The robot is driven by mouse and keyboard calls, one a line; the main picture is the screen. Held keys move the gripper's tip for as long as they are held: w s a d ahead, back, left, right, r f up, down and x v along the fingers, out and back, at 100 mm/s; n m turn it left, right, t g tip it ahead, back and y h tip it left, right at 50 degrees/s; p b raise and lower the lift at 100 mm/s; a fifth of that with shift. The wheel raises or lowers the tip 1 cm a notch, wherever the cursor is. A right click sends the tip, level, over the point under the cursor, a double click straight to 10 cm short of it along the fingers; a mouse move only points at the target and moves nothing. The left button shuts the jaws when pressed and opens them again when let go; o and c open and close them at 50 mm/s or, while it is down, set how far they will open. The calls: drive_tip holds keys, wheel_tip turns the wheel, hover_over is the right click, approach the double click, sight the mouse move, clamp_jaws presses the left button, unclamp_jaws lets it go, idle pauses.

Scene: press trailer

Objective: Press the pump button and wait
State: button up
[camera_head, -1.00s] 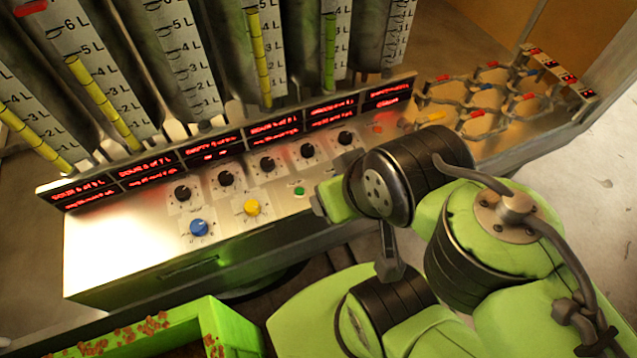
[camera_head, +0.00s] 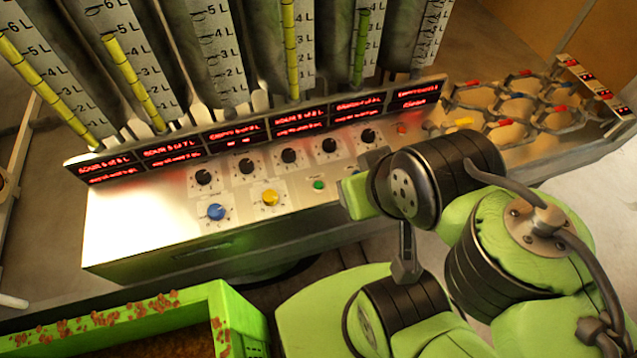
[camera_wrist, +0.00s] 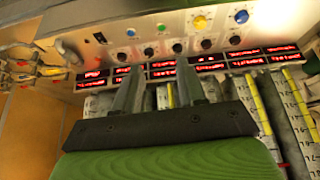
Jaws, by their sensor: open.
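A small green button (camera_head: 319,185) sits on the front of the metal control panel (camera_head: 135,215), right of a yellow knob (camera_head: 270,197) and a blue knob (camera_head: 216,212). A small button that looks like it also shows in the wrist view (camera_wrist: 161,28), beyond my fingers. I see no readable pump label. My gripper (camera_wrist: 160,78) is open and empty, its two fingers apart in front of the red displays and black knobs. In the head view my green arm covers the panel just right of the green button; the fingertips there are mostly hidden.
Red-lit displays (camera_head: 300,119) run along the panel's back edge, with black knobs (camera_head: 288,156) below. Tall marked tubes (camera_head: 215,55) stand behind. Metal rings with red and blue handles (camera_head: 515,100) lie at right. A green crate (camera_head: 235,310) is at lower left.

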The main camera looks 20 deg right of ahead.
clamp_jaws()
idle(1.4)
